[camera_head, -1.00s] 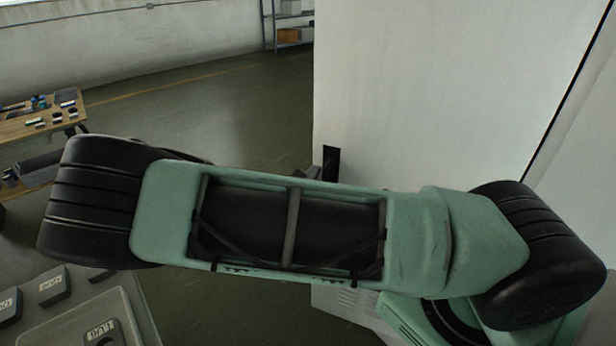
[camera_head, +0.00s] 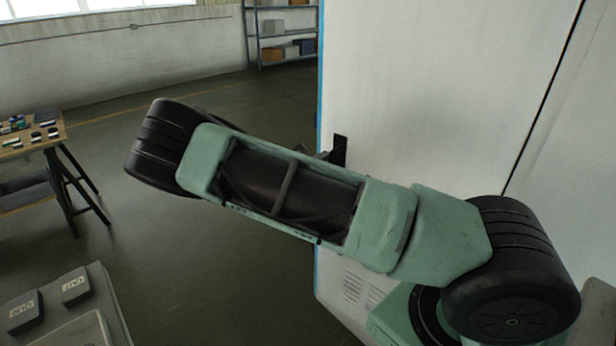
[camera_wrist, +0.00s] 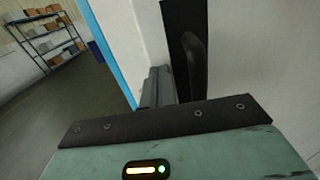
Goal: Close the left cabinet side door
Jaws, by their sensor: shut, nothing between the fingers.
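A tall white cabinet panel (camera_head: 430,70) with a thin blue left edge fills the right of the head view. A dark, slanting seam runs down its right part. I cannot tell how far the door stands open. A black handle (camera_head: 341,150) is near the panel's left edge; it shows larger in the wrist view (camera_wrist: 193,60). My gripper (camera_wrist: 160,85) is shut and empty, its fingers just left of the handle's plate. I cannot tell if they touch the panel. In the head view my arm hides most of the gripper.
A wooden table (camera_head: 30,140) with small items stands at the left. A grey tray (camera_head: 100,300) with labelled blocks is at the lower left. Shelving (camera_head: 253,40) stands against the far wall. The floor (camera_head: 240,255) between them is clear.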

